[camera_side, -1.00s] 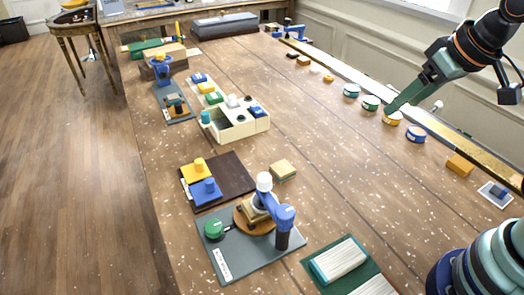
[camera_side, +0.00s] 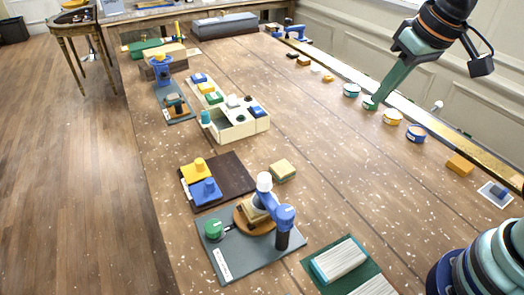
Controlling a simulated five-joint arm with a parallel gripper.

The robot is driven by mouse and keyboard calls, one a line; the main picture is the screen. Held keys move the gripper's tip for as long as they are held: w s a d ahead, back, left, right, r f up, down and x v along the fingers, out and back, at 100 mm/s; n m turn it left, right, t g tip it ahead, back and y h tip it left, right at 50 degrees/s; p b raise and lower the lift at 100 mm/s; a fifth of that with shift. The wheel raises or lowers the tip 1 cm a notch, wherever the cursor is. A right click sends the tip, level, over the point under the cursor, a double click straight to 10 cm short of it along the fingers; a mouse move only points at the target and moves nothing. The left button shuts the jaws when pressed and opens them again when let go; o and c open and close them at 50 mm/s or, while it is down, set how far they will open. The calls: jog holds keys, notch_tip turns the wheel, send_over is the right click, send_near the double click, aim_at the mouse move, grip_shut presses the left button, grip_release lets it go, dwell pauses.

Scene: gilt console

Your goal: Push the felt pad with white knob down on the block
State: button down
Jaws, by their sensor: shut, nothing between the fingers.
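A small blue press (camera_side: 284,217) stands on a grey board in the front middle. A white knob (camera_side: 264,181) tops its front end, above a pale block (camera_side: 255,204) on a round wooden disc (camera_side: 243,222). The felt pad under the knob is not clear at this size, nor is any gap to the block. My gripper (camera_side: 371,103) is shut and empty, far from the press. It points down at a green tin (camera_side: 367,106) on the right side; I cannot tell whether they touch.
More round tins, such as a yellow one (camera_side: 392,118) and a blue one (camera_side: 415,134), line the right edge by a gilt rail. A cream crate (camera_side: 237,130) of coloured pieces stands at mid-left. A tan block (camera_side: 282,170) lies behind the press. The tabletop between press and tins is clear.

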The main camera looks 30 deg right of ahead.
jog(key=w+a+f+g, duration=0.1)
jog(key=w+a+g, duration=0.3)
jog(key=a, duration=0.7)
jog(key=g+h, duration=0.1)
send_over(263, 174)
jog(key=f, duration=0.5)
jog(key=shift+w+a, duration=0.1)
jog(key=shift+w, duration=0.2)
jog(key=shift+s+f, duration=0.2)
jog(key=shift+f, duration=1.55)
jog(key=shift+s+f, duration=0.15)
jog(key=shift+f, duration=1.55)
jog(key=w, duration=0.1)
jog(key=w+r, duration=0.1)
jog(key=w, duration=0.1)
